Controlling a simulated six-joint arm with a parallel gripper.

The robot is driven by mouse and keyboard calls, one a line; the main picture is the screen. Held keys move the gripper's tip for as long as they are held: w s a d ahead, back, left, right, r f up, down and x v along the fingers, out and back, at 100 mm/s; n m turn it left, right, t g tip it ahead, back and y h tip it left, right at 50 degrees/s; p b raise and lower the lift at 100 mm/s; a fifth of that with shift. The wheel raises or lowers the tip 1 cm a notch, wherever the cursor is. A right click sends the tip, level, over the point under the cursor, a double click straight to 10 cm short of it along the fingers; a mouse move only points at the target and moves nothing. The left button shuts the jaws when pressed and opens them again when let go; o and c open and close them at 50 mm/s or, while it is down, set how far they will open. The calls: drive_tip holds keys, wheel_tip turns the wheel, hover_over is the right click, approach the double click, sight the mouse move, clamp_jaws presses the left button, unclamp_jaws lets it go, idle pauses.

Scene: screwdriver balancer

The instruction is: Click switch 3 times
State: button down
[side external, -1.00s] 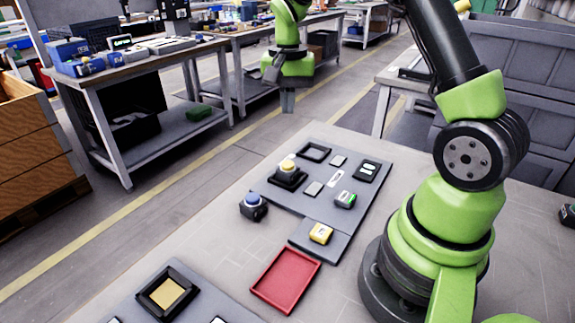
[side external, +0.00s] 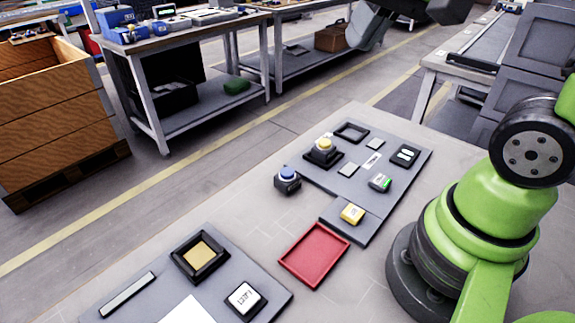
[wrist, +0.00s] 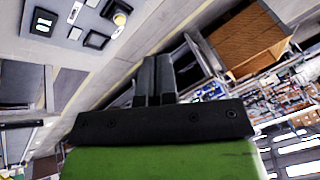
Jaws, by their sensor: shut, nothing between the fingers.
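Several switch-like parts sit around the grey panel (side external: 330,178); I cannot tell which one is the task's switch. A small grey block with a green top (side external: 381,182) and a black block with two white marks (side external: 404,155) are on the panel's right side. A yellow button on a black base (side external: 323,148) is on its left. A blue button on a dark box (side external: 287,177) stands on the table beside the panel. My gripper (wrist: 155,62) is shut and empty, up in the air away from the panel. Its fingertips are not clear in the side view.
A red tray (side external: 315,256) lies in front of the panel, beside a yellow block (side external: 352,213). A second grey panel (side external: 262,272) at the front holds a framed tan pad (side external: 201,256) and a white-faced block (side external: 244,298). Workbenches and a wooden crate (side external: 50,125) stand behind.

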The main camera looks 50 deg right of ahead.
drive_tip(key=s+a+n+t+y, duration=0.1)
drive_tip(key=s+a+n+t, duration=0.1)
drive_tip(key=s, duration=0.4)
drive_tip(key=shift+s+a+n, duration=0.3)
drive_tip(key=shift+s+a, duration=0.05)
drive_tip(key=shift+a, duration=0.25)
idle(1.4)
drive_tip(key=w+d+f+n+t+h, duration=0.1)
drive_tip(key=w+d+f+n+h, duration=0.15)
drive_tip(key=w+d, duration=0.35)
drive_tip(key=w+d+f+n+h, duration=0.1)
drive_tip(key=w+d+n+h, duration=0.25)
drive_tip(key=w+d, duration=0.3)
drive_tip(key=w+d+f+n+y, duration=0.1)
drive_tip(key=w+f+n+y, duration=0.1)
drive_tip(key=f+n+y, duration=0.1)
drive_tip(key=w+f+n+y, duration=0.3)
drive_tip(key=f+n, duration=0.3)
drive_tip(key=f, duration=0.2)
drive_tip(key=shift+d+f+t, duration=0.2)
drive_tip(key=shift+d+t, duration=0.2)
